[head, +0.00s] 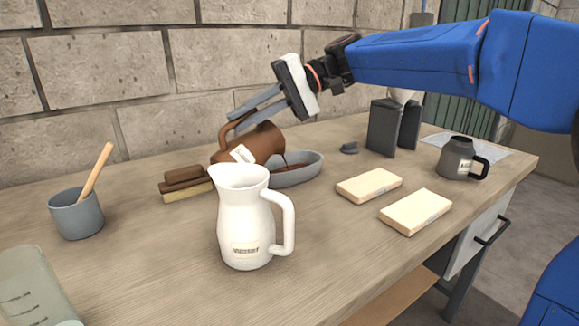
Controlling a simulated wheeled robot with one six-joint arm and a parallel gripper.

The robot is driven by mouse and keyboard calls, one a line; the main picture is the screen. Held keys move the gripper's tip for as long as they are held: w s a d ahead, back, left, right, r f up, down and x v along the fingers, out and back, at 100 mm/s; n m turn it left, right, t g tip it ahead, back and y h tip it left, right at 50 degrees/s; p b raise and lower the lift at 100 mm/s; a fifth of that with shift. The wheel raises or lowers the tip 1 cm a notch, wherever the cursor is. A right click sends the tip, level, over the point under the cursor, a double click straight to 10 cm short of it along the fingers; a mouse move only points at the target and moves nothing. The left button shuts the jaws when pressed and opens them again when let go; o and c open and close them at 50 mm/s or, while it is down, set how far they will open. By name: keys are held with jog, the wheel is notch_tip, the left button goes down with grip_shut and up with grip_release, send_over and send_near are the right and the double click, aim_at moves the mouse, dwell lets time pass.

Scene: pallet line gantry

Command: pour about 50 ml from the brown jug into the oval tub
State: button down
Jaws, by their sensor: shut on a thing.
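The brown jug (266,141) is tipped far over to the right, with a pale label on its side. My gripper (236,112) is shut on its handle, at the jug's upper left. The grey oval tub (308,176) stands on the bench just below and right of the jug's mouth. A thin dark stream shows at the mouth, above the tub, and brown shows inside the tub. The level in the tub cannot be read. The white labelled jug (245,215) stands upright in front and hides the tub's left part and some of the brown jug's lower side.
A brush (184,175) lies left of the brown jug. A grey cup (77,217) with a wooden stick stands further left. Two cream blocks (369,186) (416,212), dark upright pieces (383,128) and a dark labelled mug (456,158) are to the right.

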aim_at(228, 127)
jog(key=shift+s+a, duration=0.1)
jog(key=shift+s, duration=0.05)
jog(key=shift+s+a+f+n+t+h, duration=0.4)
jog(key=shift+s+a+f+t+h, duration=0.2)
jog(key=shift+s+a+h, duration=0.35)
jog(key=shift+a+t+h, duration=0.1)
jog(key=shift+t+h, duration=0.2)
jog(key=shift+h, duration=0.05)
jog(key=shift+s+a+f+t+h, duration=0.1)
jog(key=shift+s+a+t+h, duration=0.15)
jog(key=shift+t+h, duration=0.2)
